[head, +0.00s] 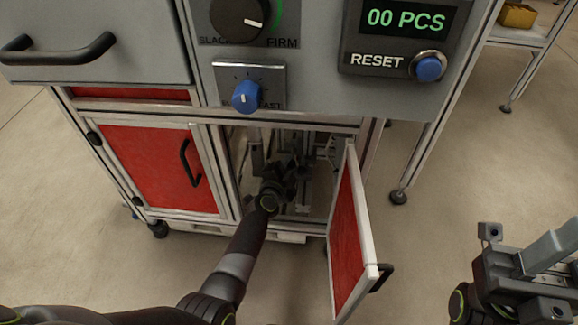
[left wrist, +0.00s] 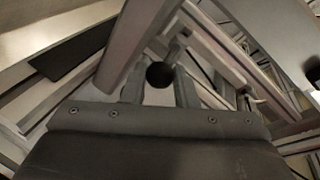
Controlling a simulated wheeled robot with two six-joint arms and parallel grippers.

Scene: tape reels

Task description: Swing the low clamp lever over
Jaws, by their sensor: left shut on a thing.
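My left arm reaches into the open lower compartment of the cabinet. In the head view its gripper (head: 286,172) is dark and hard to make out among the metal parts there. In the left wrist view the two fingers (left wrist: 160,88) are shut on a round black knob (left wrist: 160,75), which I take to be the end of the clamp lever. The lever's shaft and pivot are mostly hidden behind the knob and frame bars. My right gripper (head: 522,268) is at the lower right, outside the cabinet, and its jaw opening is unclear.
The red door (head: 346,240) stands open to the right of my left arm. A closed red door (head: 150,165) is on the left. Above are a blue knob (head: 246,96) and a counter panel reading 00 PCS (head: 405,20). Metal bars (left wrist: 140,45) surround my left fingers closely.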

